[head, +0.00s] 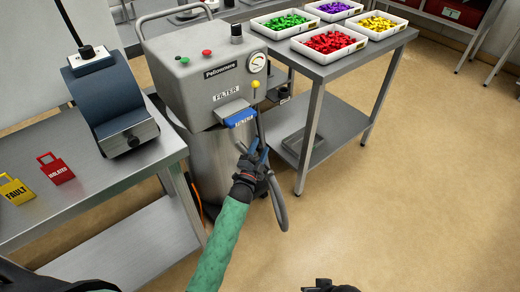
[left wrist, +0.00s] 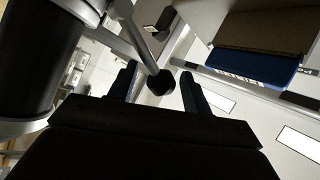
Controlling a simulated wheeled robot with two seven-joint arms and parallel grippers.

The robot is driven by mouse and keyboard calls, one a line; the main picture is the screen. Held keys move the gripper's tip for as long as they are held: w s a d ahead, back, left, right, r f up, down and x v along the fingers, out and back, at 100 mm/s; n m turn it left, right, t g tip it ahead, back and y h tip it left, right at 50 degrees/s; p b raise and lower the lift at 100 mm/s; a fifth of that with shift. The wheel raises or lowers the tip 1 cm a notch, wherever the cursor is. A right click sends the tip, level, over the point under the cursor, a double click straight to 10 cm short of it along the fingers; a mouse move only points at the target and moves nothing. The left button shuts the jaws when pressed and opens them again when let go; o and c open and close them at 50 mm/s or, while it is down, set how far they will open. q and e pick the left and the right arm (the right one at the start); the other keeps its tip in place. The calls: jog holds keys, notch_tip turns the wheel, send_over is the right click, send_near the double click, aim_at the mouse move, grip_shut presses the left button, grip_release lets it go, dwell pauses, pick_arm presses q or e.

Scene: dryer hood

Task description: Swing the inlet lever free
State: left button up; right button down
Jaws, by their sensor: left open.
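The grey dryer hood (head: 205,65) stands on a metal drum beside the bench. On its right front is a gauge, and below it a yellow knob (head: 256,84) on a thin upright rod. My left gripper (head: 254,150) is low in front of the hood, just below the blue-edged filter tray (head: 240,118). In the left wrist view its fingers (left wrist: 158,92) are apart, with a grey rod ending in a black knob (left wrist: 160,82) showing between them. I cannot tell whether they touch it. My right gripper (head: 330,286) barely shows at the bottom edge.
A grey hose (head: 279,205) hangs beside my left gripper. A metal table (head: 320,70) at the right bears white trays of colored parts. The left bench (head: 90,185) holds a blue-grey device and red and yellow tags. The floor at the right is clear.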

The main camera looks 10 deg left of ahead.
pick_arm(q)
jog(key=b+v, duration=0.1)
jog(key=v, duration=0.6)
jog(key=shift+s, duration=0.25)
pick_arm(e)
jog(key=a+f, duration=0.2)
jog(key=shift+w+f, duration=0.4)
pick_arm(q)
jog(key=shift+f, duration=0.1)
pick_arm(e)
jog(key=shift+d+r, duration=0.1)
